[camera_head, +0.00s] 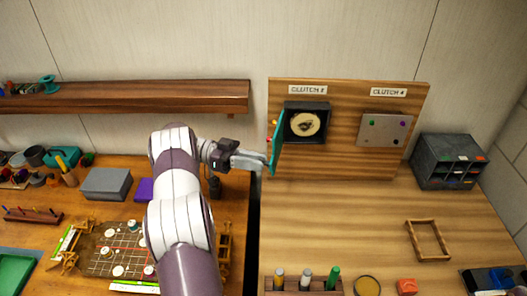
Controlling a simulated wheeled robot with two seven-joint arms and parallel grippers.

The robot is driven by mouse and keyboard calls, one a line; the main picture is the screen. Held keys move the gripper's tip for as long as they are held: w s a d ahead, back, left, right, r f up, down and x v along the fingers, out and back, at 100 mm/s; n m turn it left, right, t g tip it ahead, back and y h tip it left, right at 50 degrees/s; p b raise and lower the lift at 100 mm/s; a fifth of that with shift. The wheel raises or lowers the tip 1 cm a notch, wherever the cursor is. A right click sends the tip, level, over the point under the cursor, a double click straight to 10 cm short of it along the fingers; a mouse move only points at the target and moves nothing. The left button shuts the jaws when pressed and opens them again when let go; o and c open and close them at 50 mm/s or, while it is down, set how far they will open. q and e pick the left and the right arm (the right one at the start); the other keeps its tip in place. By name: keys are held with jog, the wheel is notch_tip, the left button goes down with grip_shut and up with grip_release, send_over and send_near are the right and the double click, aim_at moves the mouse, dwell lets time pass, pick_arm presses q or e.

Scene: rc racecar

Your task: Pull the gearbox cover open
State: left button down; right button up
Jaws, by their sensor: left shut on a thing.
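The gearbox (306,124) is a dark square box on the upright wooden board, under a label reading CLUTCH 3 or similar. Its teal cover (276,143) stands swung out at the box's left side, seen nearly edge-on. The box's inside shows a round cream-coloured disc (306,124). My left gripper (266,160) reaches in from the left and is shut on the cover near its lower left edge. The exact contact is small and partly hidden. My right gripper is not in view.
A closed grey plate (385,130) under the CLUTCH 4 label is on the board's right. A grey cubby organiser (449,160) stands right of it. A wooden frame (428,241) and a pen rack (304,286) lie on the right bench. A wooden shelf (150,95) hangs at left.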

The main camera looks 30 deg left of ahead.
pick_arm(q)
jog(key=shift+a+r+m+g+p, duration=0.15)
jog(key=shift+a+m+g+p, duration=0.25)
jog(key=shift+a+g+p, duration=0.2)
jog(key=c, duration=1)
grip_release()
jog(key=shift+d, duration=0.15)
jog(key=shift+w+d+r+b, duration=0.3)
jog(key=shift+d+r+b, duration=0.15)
jog(key=shift+d+r, duration=1.45)
jog(key=shift+w+d+r+b, duration=0.3)
jog(key=shift+d+r+b, duration=0.2)
jog(key=shift+d+r, duration=1.35)
jog(key=shift+w+d+r+b, duration=0.3)
jog(key=shift+d+r+b, duration=0.15)
jog(key=shift+d+r, duration=1.45)
